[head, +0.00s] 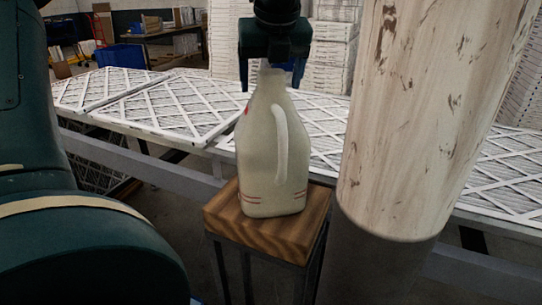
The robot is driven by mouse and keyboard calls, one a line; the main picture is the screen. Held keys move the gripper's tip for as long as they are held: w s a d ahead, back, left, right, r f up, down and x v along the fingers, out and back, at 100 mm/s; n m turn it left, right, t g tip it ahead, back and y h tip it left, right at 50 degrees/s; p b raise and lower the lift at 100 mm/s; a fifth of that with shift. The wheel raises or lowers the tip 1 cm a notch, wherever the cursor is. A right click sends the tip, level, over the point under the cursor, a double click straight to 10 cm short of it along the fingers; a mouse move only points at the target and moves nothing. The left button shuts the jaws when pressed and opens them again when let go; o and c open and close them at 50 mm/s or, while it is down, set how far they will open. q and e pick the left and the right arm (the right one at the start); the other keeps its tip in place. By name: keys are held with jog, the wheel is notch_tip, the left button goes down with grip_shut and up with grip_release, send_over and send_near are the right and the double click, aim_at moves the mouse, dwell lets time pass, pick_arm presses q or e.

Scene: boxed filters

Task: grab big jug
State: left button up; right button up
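The big jug (268,155) is a pale, milky plastic jug with a side handle and red lines near its base. It stands upright on a small wooden-topped stand (222,222) in the middle of the head view. My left gripper (271,78) is above the jug, pointing down. Its two fingers are apart, one on each side of the jug's narrow neck, with a visible gap at the left. The top of the neck is partly hidden by the gripper. My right gripper is not in view.
A thick, pale, scuffed column (425,110) stands close to the right of the jug. Behind the stand runs a long conveyor with white framed filters (150,105). Stacked white filters (332,50) stand at the back. A blue bin (121,56) is at the far left.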

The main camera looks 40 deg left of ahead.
pick_arm(q)
jog(key=shift+r, duration=0.1)
grip_shut()
dwell(0.6)
